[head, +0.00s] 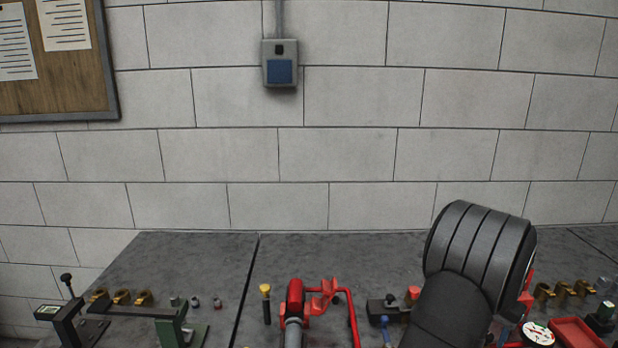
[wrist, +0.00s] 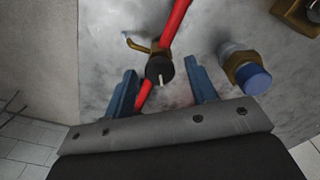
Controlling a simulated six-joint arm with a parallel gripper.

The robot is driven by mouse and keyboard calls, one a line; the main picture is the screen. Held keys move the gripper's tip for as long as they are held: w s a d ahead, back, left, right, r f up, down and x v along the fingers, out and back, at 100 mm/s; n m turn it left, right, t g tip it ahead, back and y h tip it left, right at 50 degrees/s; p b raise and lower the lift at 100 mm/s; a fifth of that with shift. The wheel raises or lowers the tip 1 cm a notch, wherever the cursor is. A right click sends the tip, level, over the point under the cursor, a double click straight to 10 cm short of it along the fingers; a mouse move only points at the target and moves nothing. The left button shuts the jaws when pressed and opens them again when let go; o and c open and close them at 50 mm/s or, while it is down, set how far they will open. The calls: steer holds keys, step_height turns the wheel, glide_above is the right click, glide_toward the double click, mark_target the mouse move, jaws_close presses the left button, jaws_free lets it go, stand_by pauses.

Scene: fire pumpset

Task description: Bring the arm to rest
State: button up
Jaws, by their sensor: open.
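My gripper (wrist: 162,90) is open in the wrist view, with its two blue fingers apart. A dark round knob with a pale pin (wrist: 160,70) shows between the fingers, on or in front of a red pipe (wrist: 175,22). I cannot tell how far it is from the fingertips; I see nothing gripped. In the head view my dark arm (head: 478,255) rises at the right over the bench, and the gripper itself is not visible there.
A blue-capped fitting (wrist: 252,78) stands right of the fingers. On the grey bench (head: 200,258) are a red pump assembly (head: 296,298), a yellow-topped tool (head: 265,291), brass fittings (head: 121,297), a gauge (head: 538,333) and a red tray (head: 578,333). The bench's back strip is clear left of my arm.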

steer(key=m, duration=0.4)
steer(key=shift+m, duration=2.7)
steer(key=o, duration=1.1)
steer(key=shift+c, duration=0.2)
steer(key=s+d+r+n+t+h, duration=0.1)
steer(key=s+d+r, duration=0.2)
steer(key=r, duration=0.4)
steer(key=s+d+r+t, duration=0.2)
steer(key=s+d+r, duration=0.1)
steer(key=r, duration=0.3)
steer(key=s+d+r+n+t+h, duration=0.1)
steer(key=s+d+r, duration=0.25)
steer(key=r, duration=0.35)
steer(key=x, duration=1)
steer(key=shift+w+r, duration=0.15)
steer(key=shift+w, duration=0.1)
steer(key=shift+d+r, duration=0.1)
